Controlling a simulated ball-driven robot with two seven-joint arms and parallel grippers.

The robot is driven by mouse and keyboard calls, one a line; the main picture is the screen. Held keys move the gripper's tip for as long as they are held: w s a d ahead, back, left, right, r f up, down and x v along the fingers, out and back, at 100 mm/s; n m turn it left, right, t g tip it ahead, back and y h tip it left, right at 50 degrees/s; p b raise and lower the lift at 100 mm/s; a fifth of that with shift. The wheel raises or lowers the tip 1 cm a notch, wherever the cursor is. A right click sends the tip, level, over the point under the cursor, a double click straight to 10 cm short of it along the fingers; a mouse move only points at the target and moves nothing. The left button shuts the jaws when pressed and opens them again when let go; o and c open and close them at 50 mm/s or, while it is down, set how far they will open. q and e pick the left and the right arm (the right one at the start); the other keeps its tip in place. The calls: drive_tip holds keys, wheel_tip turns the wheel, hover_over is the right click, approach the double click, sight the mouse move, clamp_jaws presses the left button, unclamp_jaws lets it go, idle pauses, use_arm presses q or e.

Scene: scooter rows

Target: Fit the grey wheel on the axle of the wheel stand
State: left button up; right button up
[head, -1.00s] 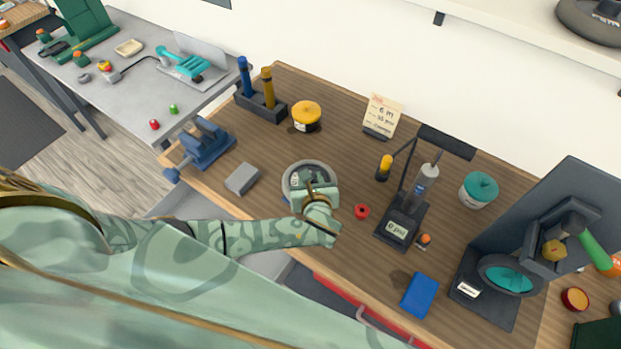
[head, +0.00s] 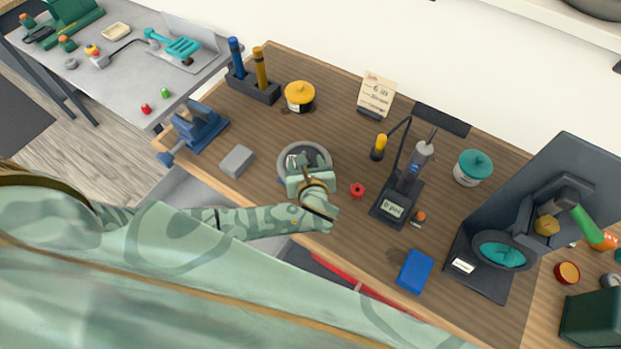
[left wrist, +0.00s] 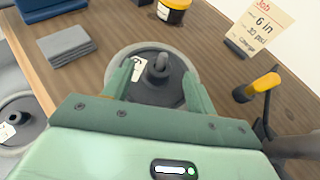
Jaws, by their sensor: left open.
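A grey ring-shaped wheel (head: 328,158) lies flat on the wooden bench; the left wrist view also shows its rim (left wrist: 187,62). Inside the ring is a dark round part (left wrist: 150,93) with a short upright post and a white label. I cannot tell whether this dark part is the hub or the wheel stand. My left gripper (head: 303,166) is above it and open, and its fingers (left wrist: 157,88) reach over opposite sides of the ring. Contact cannot be made out. A second dark round piece with a post (left wrist: 17,118) shows partly, beyond the bench's front edge.
A grey block (head: 237,161) and a blue vise (head: 200,130) stand to the left. A yellow-lidded jar (head: 299,97) and a job card (head: 376,95) stand behind. A red part (head: 357,190) and a dark tool stand (head: 396,204) are to the right.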

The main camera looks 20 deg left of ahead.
use_arm(q)
drive_tip(key=p+v, duration=0.1)
drive_tip(key=v, duration=1.3)
drive_tip(key=shift+s+d+r, duration=0.2)
drive_tip(key=shift+s, duration=0.05)
